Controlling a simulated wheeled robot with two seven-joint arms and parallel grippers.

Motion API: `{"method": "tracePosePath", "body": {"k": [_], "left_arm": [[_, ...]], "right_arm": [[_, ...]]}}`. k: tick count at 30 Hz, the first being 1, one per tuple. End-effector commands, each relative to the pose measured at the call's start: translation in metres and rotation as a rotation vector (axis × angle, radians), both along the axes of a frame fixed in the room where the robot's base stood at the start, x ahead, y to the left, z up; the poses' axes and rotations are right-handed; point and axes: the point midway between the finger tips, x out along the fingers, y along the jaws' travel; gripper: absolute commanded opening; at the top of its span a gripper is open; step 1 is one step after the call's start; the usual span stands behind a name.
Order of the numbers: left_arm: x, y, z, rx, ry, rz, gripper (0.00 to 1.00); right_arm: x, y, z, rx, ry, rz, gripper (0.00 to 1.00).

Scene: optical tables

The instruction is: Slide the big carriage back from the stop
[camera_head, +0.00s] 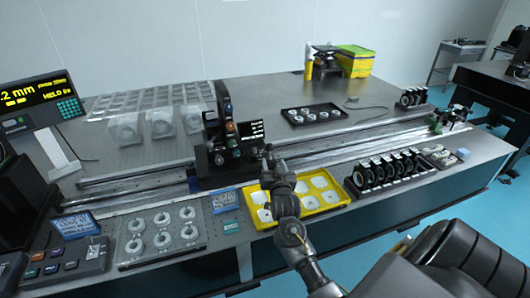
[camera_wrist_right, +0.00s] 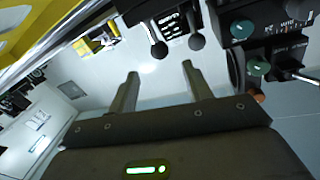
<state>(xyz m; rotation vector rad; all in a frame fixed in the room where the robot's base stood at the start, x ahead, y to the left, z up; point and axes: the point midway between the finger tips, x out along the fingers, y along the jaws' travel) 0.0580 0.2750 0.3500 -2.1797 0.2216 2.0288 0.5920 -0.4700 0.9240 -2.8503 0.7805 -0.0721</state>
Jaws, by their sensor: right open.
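The big carriage (camera_head: 226,150), a dark block with a tall upright post and several knobs, sits on the long rails (camera_head: 130,180) left of the table's middle. My right gripper (camera_head: 268,160) is just right of the carriage, above the rails' near side. In the right wrist view, its two fingers (camera_wrist_right: 160,82) are apart with nothing between them. Beyond the fingertips are two black ball-ended levers (camera_wrist_right: 178,44). Dark carriage parts with green knobs (camera_wrist_right: 250,50) stand to their right. I cannot make out the stop clearly. My left gripper is not in view.
A yellow tray (camera_head: 339,204) with white pieces lies below my right arm. A black rack of lenses (camera_head: 388,172) is to its right. A tray of rings (camera_head: 160,235) and a display (camera_head: 40,103) are at left. Smaller mounts (camera_head: 450,117) stand at the rails' right end.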

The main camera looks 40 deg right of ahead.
Motion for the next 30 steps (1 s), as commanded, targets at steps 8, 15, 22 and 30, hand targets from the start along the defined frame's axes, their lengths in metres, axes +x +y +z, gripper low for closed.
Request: {"method": "tracePosePath", "body": {"k": [8,15,22,30], "left_arm": [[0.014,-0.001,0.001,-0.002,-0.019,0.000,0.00],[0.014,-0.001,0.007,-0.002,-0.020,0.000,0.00],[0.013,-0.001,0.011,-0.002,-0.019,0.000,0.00],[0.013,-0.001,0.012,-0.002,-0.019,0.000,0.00]], "right_arm": [[0.008,-0.005,0.000,-0.001,0.001,-0.001,0.50],[0.044,-0.026,0.001,-0.001,0.001,0.000,0.50],[0.078,-0.045,0.000,-0.001,0.000,0.001,0.50],[0.094,-0.053,-0.001,0.001,0.000,0.003,0.50]]}}
